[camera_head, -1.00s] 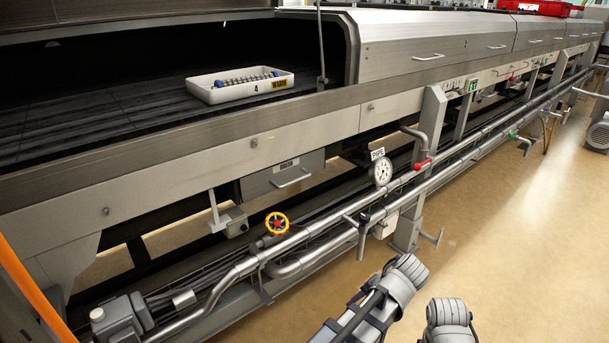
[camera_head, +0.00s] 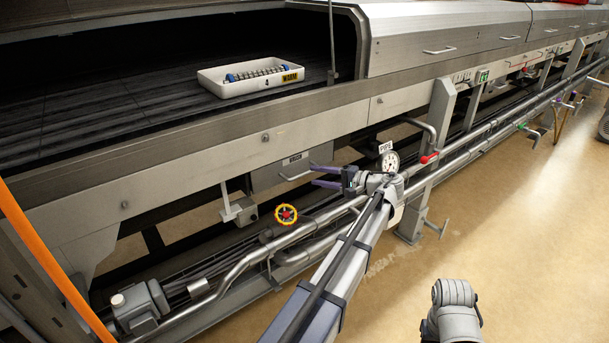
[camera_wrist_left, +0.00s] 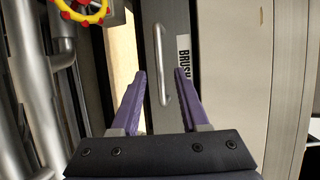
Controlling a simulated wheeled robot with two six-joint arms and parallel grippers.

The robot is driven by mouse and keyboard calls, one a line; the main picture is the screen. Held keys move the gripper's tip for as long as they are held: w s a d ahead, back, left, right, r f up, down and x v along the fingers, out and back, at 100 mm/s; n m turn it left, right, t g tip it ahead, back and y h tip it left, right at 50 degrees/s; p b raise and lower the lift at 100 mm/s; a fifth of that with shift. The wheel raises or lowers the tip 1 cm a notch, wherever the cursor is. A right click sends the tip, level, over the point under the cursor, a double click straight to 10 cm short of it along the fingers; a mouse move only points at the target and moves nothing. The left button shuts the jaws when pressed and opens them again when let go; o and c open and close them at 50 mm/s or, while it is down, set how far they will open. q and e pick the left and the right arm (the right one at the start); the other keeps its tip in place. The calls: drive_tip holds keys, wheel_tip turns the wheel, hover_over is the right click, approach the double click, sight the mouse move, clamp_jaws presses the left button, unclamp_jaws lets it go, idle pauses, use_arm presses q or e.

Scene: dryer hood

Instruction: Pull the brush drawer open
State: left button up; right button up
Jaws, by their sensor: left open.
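The brush drawer (camera_head: 264,178) is a grey metal front set under the machine's side rail in the head view, partly hidden by my gripper. In the left wrist view its front (camera_wrist_left: 213,100) carries a label reading "BRUSH" and a silver bar handle (camera_wrist_left: 161,65). My left gripper (camera_head: 312,176) has its purple fingers spread and pointing at the drawer. In the left wrist view the open fingers (camera_wrist_left: 160,75) have the handle between them in the picture. I cannot tell the gap in depth; neither finger visibly touches the handle.
Pipes (camera_head: 250,262) run along the machine's front below the drawer. A red-and-yellow valve wheel (camera_head: 286,214) is left of my left arm, and a pressure gauge (camera_head: 389,161) is beside my wrist. A white tray (camera_head: 250,77) lies on the belt.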

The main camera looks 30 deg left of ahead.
sight(306, 174)
use_arm(q)
drive_tip(key=shift+a+f+b, duration=0.15)
drive_tip(key=shift+a, duration=0.75)
drive_tip(key=shift+a+f+b, duration=0.1)
drive_tip(key=shift+a+f, duration=0.1)
drive_tip(key=shift+a, duration=0.7)
drive_tip(key=shift+a+f+b, duration=0.15)
drive_tip(key=shift+a, duration=0.75)
clamp_jaws()
